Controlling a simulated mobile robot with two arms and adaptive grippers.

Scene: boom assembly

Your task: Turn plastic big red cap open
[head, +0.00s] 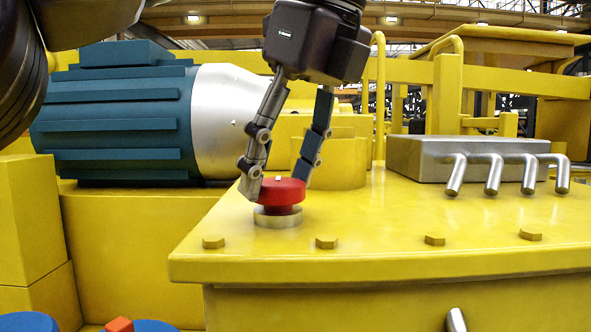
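The red cap (283,192) is a round plastic knob with a small pale mark on top. It sits upright on a short metal collar (278,217) near the front left corner of the yellow deck. My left gripper (277,184) comes down from above, tilted. Its fingers are on opposite sides of the cap, one against the left side and one behind the right edge. The far fingertip's contact is partly hidden by the cap. My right gripper is not in view.
Bolt heads (326,242) line the front of the yellow deck (400,225). A grey block (425,160) with several metal levers (493,173) stands right of the cap. A blue and silver motor (130,125) lies behind left. Yellow rails rise behind.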

